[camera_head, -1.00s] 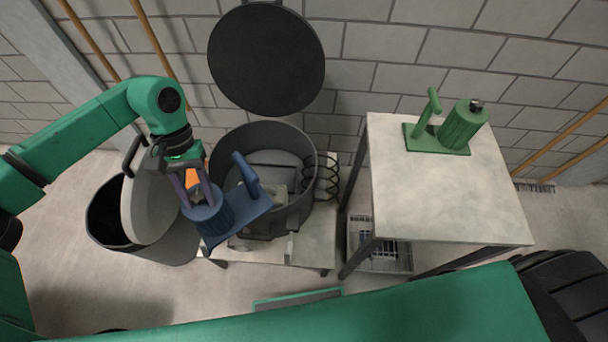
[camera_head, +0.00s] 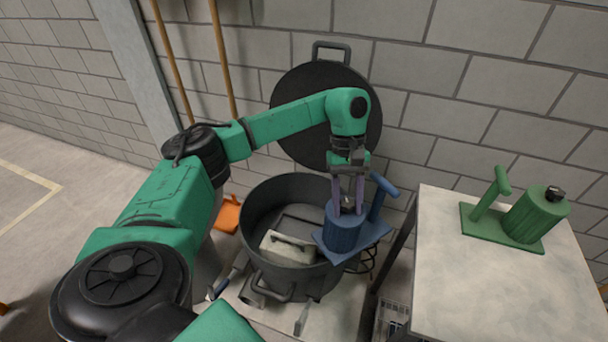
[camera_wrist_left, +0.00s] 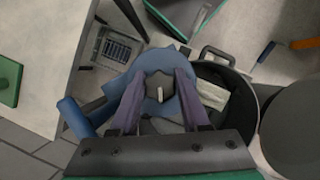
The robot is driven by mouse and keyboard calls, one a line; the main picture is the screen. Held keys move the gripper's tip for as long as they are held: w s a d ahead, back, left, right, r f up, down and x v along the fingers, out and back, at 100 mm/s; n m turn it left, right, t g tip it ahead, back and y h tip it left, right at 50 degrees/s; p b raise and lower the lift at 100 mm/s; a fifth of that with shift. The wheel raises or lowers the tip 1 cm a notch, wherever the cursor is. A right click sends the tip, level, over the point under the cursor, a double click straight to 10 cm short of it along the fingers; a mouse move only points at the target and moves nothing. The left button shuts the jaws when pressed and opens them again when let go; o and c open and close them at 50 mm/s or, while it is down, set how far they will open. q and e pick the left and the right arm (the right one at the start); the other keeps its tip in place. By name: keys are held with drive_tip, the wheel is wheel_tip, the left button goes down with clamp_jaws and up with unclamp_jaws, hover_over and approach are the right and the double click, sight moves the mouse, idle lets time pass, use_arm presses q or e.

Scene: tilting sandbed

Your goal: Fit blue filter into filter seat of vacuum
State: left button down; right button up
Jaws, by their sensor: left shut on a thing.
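The blue filter (camera_head: 342,236) is a ribbed cylinder on a flat plate with an upright handle (camera_head: 380,196). My left gripper (camera_head: 348,208) is shut on the knob at the filter's top, and the filter hangs roughly upright. It appears in front of the right rim of the dark vacuum drum (camera_head: 257,218). In the left wrist view, the filter (camera_wrist_left: 151,68) lies between the fingers (camera_wrist_left: 158,92), with the open drum (camera_wrist_left: 238,78) to its right. A pale block with a handle (camera_head: 283,250) shows inside the drum; I cannot make out the filter seat. My right gripper is out of view.
The round black lid (camera_head: 300,112) stands open behind the drum. A table (camera_head: 470,300) at right bears a green filter-like part (camera_head: 530,214). A coiled hose (camera_head: 366,262) and a crate (camera_head: 388,322) lie between drum and table. An orange object (camera_head: 227,214) is left.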

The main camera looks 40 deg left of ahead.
use_arm(q)
drive_tip(key=w+a+f+n+t+y+b, duration=0.2)
drive_tip(key=w+a+n+t+y+b, duration=0.15)
drive_tip(key=a+n+b, duration=0.7)
drive_tip(key=w+a+f+n+t+y+b, duration=0.25)
drive_tip(key=w+a+n+t+b, duration=0.2)
drive_tip(key=n+b, duration=1.15)
use_arm(e)
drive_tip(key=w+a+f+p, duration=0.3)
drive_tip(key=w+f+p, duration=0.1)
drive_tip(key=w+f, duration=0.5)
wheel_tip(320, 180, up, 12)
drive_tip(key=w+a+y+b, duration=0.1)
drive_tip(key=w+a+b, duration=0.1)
drive_tip(key=b, duration=0.3)
use_arm(q)
wheel_tip(320, 180, down, 20)
drive_tip(key=n+h+b, duration=0.1)
drive_tip(key=n, duration=0.3)
drive_tip(key=shift+w+g, duration=0.3)
drive_tip(key=shift+w, duration=0.05)
drive_tip(key=shift+c, duration=1.9)
unclamp_jaws()
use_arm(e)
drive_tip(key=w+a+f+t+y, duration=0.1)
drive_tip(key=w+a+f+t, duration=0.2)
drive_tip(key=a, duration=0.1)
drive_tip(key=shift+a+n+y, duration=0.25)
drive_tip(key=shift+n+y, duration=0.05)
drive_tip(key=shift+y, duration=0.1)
